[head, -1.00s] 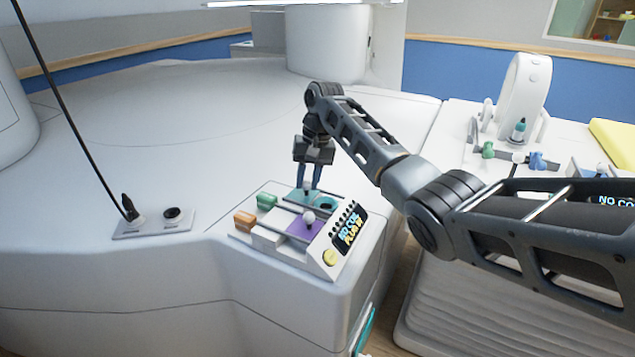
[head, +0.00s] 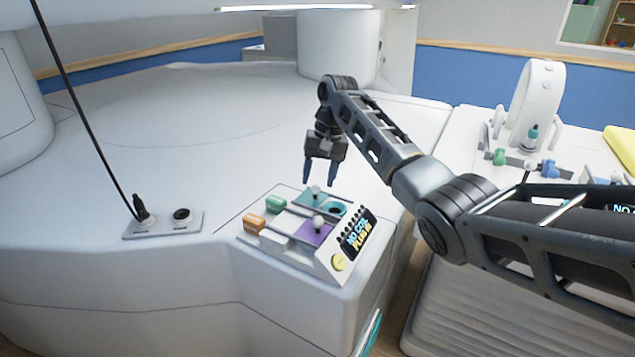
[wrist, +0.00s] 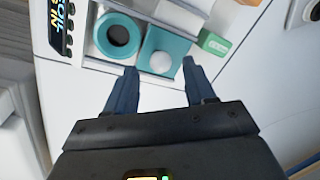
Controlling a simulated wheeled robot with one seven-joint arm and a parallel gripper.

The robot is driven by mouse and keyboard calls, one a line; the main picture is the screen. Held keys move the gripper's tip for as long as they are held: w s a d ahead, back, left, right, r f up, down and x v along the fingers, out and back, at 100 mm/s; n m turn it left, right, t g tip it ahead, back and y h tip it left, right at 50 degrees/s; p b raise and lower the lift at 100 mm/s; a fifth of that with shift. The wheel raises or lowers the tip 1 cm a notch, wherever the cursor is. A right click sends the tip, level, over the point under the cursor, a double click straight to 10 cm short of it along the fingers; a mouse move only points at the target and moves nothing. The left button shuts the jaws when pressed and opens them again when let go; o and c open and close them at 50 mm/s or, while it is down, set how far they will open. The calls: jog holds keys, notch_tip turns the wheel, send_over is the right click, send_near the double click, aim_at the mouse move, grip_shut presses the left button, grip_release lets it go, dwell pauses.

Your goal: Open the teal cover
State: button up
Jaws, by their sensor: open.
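The teal cover (head: 305,200) is a flat plate with a white knob (head: 316,190), on the sloped panel at the bench corner. It lies to the left of the teal-ringed round socket (head: 336,209), whose dark hole shows uncovered. In the wrist view the cover (wrist: 153,60) sits beside the socket ring (wrist: 118,37), and the knob (wrist: 163,62) shows between my fingers in the picture. My gripper (head: 319,182) is open and empty, pointing down, behind and above the knob, apart from it.
A purple cover (head: 312,235) with its own white knob lies in front of the teal one. A green block (head: 276,204) and an orange block (head: 255,223) sit on the panel's left. A yellow button (head: 339,263) and a lit display (head: 357,235) are at the right.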

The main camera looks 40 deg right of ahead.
aim_at(323, 199)
jog(key=shift+s+d+r, duration=0.1)
jog(key=shift+d+r, duration=0.05)
jog(key=shift+r, duration=0.75)
jog(key=shift+s+d+r, duration=0.1)
jog(key=shift+d+r, duration=0.05)
jog(key=shift+r, duration=0.75)
jog(key=shift+s+d+r, duration=0.1)
jog(key=shift+d+r, duration=0.05)
jog(key=shift+r, duration=0.75)
